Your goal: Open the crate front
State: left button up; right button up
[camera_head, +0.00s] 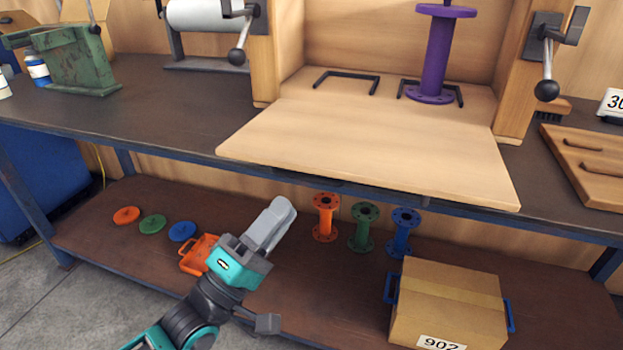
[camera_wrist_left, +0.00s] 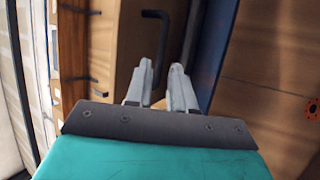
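The wooden crate (camera_head: 477,86) stands on the bench with its front side open. A broad pale board (camera_head: 368,150), seemingly its front, lies flat before it and passes the bench's front edge. A purple flanged pipe (camera_head: 437,55) stands upright inside. Two black handles (camera_head: 347,78) lie low in the crate. My left gripper (camera_head: 279,222) is below and left of the board in the head view, apart from it. The left wrist view shows the two fingers (camera_wrist_left: 161,84) with a narrow gap, empty, and a black bent handle (camera_wrist_left: 158,45) beyond them. My right gripper is out of view.
Ball-ended levers (camera_head: 546,88) stand at both sides of the crate. The lower shelf holds orange, green and blue discs, an orange tray (camera_head: 196,256), small flanged pipes (camera_head: 363,229) and a cardboard box (camera_head: 448,300). A wooden board with handles (camera_head: 590,160) lies at right.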

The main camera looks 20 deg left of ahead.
aim_at(310, 178)
pick_arm(q)
jog(key=x, duration=0.8)
jog(key=shift+w, duration=0.1)
jog(key=shift+f, duration=0.1)
grip_shut()
